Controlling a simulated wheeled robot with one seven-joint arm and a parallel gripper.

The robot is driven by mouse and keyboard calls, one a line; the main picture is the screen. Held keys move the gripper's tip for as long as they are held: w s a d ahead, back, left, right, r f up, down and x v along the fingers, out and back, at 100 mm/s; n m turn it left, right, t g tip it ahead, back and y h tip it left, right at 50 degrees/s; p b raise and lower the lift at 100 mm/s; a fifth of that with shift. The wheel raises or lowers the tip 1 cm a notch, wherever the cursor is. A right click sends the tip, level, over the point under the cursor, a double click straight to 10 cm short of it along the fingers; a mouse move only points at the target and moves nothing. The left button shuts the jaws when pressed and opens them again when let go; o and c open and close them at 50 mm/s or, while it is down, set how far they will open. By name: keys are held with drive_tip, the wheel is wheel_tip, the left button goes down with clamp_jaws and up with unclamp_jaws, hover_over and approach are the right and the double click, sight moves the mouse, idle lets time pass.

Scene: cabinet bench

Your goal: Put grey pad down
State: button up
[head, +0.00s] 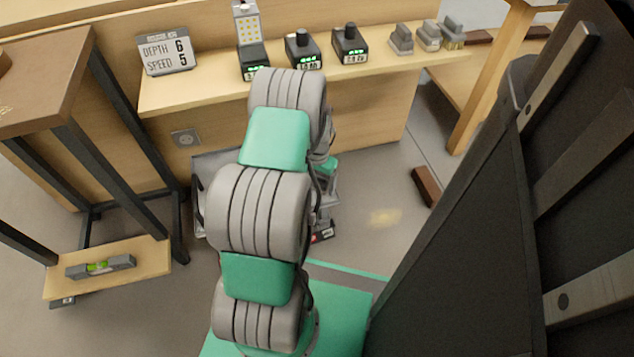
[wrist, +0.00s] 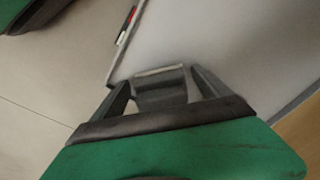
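In the wrist view, my gripper (wrist: 160,92) has its two dark fingers closed in on either side of a small grey block with a paler top edge, which looks like the grey pad (wrist: 160,80). The block's lower part is lost in shadow and blur. In the head view my own arm hides most of the gripper, and the held pad cannot be made out there. A pale grey panel or tray (wrist: 225,40) fills the background beyond the pad in the wrist view; its edge also shows in the head view (head: 212,200), low beside the bench.
A spirit level (head: 100,266) lies on a low board. A dark panel (head: 480,220) stands at right.

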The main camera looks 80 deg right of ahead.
sight(317, 176)
drive_tip(key=shift+o, duration=0.2)
wheel_tip(317, 176, up, 12)
drive_tip(key=p, duration=0.5)
drive_tip(key=shift+r, duration=0.2)
drive_tip(key=w+a+r+n, duration=0.5)
drive_tip(key=w+a+r, duration=0.3)
drive_tip(key=w, duration=0.4)
drive_tip(key=w+a+r+n, duration=0.4)
drive_tip(key=w+a+r, duration=0.2)
drive_tip(key=w+a, duration=0.5)
drive_tip(key=w+a+r+n+t, duration=0.1)
drive_tip(key=w+a+r+n, duration=0.15)
drive_tip(key=a, duration=0.55)
drive_tip(key=w+a+r+n, duration=0.1)
drive_tip(key=a+r+n, duration=0.25)
drive_tip(key=a, duration=0.35)
drive_tip(key=s+a+n, duration=0.2)
drive_tip(key=a+n, duration=0.1)
drive_tip(key=a, duration=0.3)
drive_tip(key=s+a+n+t, duration=0.1)
drive_tip(key=s+a+n, duration=0.1)
drive_tip(key=a, duration=0.5)
drive_tip(key=shift+s+a+r+n, duration=0.15)
drive_tip(key=shift+r+n, duration=0.15)
drive_tip(key=shift+n, duration=0.1)
